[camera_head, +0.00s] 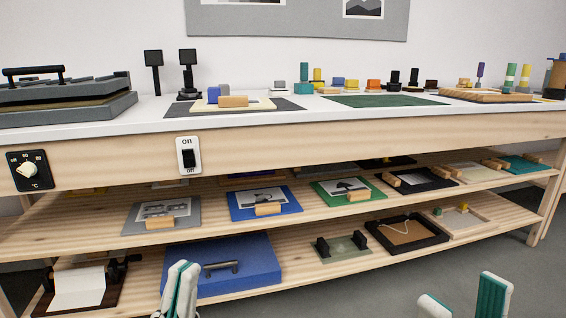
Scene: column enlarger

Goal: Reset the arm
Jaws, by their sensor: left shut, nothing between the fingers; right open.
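My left gripper (178,291) shows at the bottom edge, left of centre. Its white and teal fingers are together, with nothing between them. It appears in front of the lower shelf, near the blue flat case. My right gripper (465,300) shows at the bottom right. Its two fingers stand wide apart and empty, over the grey floor. Both grippers are cut off by the lower picture edge, and the arms behind them are out of view.
A long white-topped workbench (330,112) spans the view, bearing a press (65,98) and several small blocks. Its front has a dial (29,170) and an on/off switch (188,155). Shelves below hold trays and the blue case (222,265). The floor (400,285) at right is clear.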

